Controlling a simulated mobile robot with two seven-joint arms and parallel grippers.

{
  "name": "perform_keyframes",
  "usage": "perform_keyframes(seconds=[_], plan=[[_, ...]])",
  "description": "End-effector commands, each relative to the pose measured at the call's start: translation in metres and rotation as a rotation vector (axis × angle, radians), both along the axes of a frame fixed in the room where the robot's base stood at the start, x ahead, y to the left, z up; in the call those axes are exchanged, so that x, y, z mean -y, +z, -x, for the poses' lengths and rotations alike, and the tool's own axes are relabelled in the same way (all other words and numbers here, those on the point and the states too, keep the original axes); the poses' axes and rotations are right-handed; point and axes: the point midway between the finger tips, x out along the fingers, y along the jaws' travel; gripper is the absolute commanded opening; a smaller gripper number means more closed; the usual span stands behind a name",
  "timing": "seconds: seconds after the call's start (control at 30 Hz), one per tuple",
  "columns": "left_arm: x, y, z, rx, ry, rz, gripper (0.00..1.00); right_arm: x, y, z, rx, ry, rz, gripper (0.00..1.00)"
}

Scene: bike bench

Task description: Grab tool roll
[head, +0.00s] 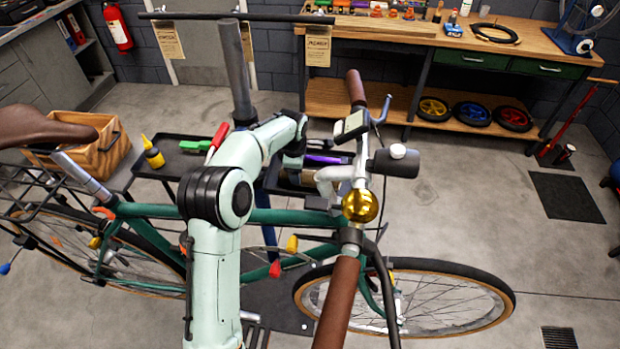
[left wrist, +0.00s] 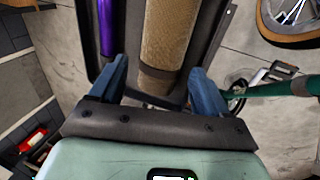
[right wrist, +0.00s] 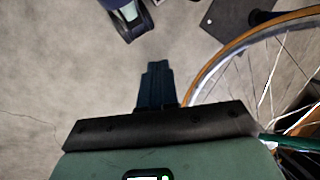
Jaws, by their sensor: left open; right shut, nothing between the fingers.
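The tool roll, a tan, rough-textured cylinder (left wrist: 172,38), lies in a dark tray in the left wrist view. It shows partly in the head view (head: 311,179), behind the bike's handlebar. My left gripper (left wrist: 157,74) is open, with one blue finger on each side of the roll's near end. I cannot tell whether the fingers touch it. In the head view my left arm reaches over the bike frame, and its gripper is hidden. My right gripper (right wrist: 157,66) is shut and empty above the floor, beside a bike wheel (right wrist: 205,85).
A purple cylinder (left wrist: 107,26) lies left of the roll in the same tray (left wrist: 208,43). The green bike (head: 290,217) and its brown grip (head: 337,305) stand close to my left arm. A yellow bottle (head: 152,153) stands on a dark tray at left. A workbench stands behind.

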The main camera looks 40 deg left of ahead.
Motion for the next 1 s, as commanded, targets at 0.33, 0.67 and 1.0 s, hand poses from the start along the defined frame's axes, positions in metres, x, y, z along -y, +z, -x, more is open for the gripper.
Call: perform_keyframes(seconds=[0.33,0.67,1.0], plan=[[-0.005,-0.045,-0.008,-0.002,0.001,0.001,0.76,0.000,0.006,-0.004,0.006,0.000,0.000,0.00],[-0.006,-0.049,-0.009,-0.001,0.000,0.000,0.60,0.000,0.006,-0.004,0.006,0.000,0.000,0.00],[-0.006,-0.047,-0.009,0.001,0.000,0.000,0.20,0.000,0.006,-0.004,0.006,0.000,0.000,0.00]])
